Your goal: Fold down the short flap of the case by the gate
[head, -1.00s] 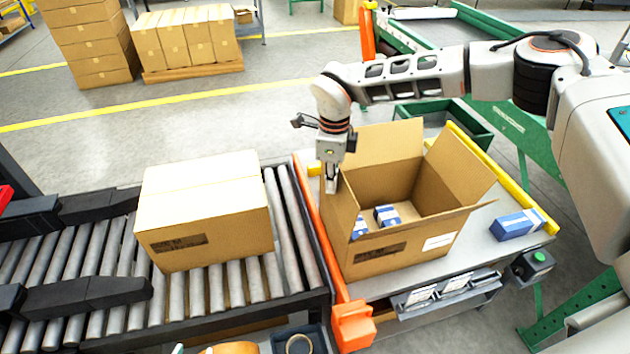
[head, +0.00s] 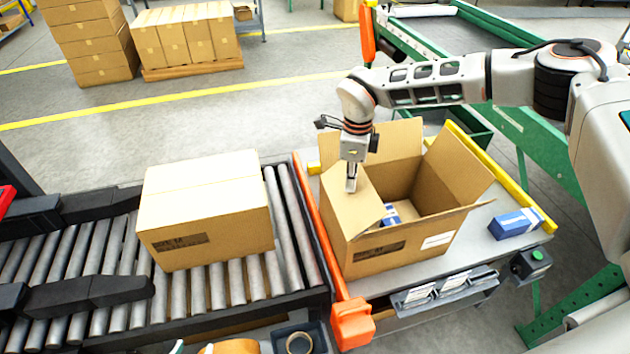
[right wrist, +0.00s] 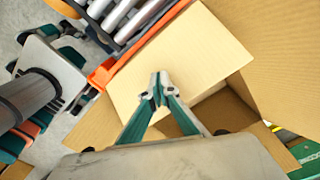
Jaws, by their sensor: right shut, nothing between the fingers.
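The open case (head: 378,262) stands on the table beside the orange gate (head: 322,235). Its short flap on the gate side (head: 345,212) is bent inward over the left part of the opening; I cannot tell if it is fully level. The other flaps stand up or lean outward. My right gripper (head: 351,188) is shut and empty, fingertips down at the flap's upper face. In the right wrist view, the shut fingertips (right wrist: 157,84) lie over the flap (right wrist: 185,50), with the dark opening beside it. My left gripper is not in view.
A closed carton (head: 205,215) sits on the roller conveyor left of the gate. Blue-and-white boxes lie inside the case, and another blue box (head: 515,224) lies on the table to the right. A yellow rail (head: 500,180) runs along the table's far side.

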